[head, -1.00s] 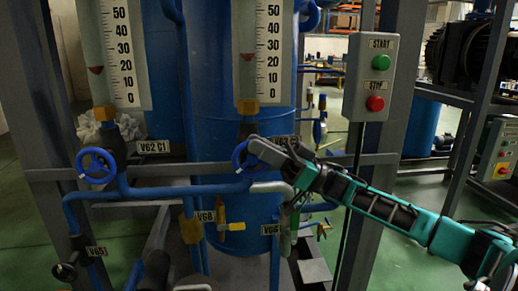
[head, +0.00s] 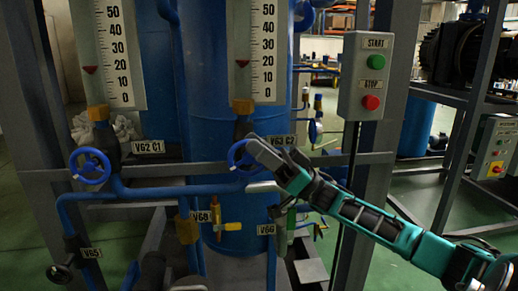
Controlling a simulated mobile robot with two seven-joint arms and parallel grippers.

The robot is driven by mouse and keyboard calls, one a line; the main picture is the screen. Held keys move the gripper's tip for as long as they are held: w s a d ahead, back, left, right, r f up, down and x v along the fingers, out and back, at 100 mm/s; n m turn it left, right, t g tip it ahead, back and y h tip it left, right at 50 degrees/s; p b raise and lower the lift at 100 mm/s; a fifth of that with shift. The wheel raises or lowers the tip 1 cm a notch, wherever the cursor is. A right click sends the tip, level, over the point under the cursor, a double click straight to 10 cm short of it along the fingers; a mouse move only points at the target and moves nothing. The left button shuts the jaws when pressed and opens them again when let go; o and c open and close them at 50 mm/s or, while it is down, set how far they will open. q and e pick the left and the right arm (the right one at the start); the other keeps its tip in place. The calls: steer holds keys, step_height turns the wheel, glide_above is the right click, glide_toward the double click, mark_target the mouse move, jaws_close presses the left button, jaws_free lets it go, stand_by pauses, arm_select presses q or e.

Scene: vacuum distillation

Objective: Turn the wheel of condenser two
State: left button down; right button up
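Two blue handwheels sit on the blue pipework in the head view. The right wheel (head: 240,154) is below the right gauge, next to a label reading V63 C2 (head: 283,142). My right gripper (head: 256,150) is at this wheel's right side and covers part of its rim. Its fingertips overlap the wheel, and I cannot tell whether they are closed on the rim. The left wheel (head: 91,166) stands free beside the label V62 C1 (head: 148,147). My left gripper is not in view.
Two scale gauges (head: 120,60) (head: 263,50) with red pointers stand above the wheels. A START/STOP box (head: 367,75) is on the grey post to the right. A black valve knob (head: 60,274) is at lower left.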

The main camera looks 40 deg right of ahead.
steer(key=shift+o, duration=0.9)
steer(key=v, duration=1.3)
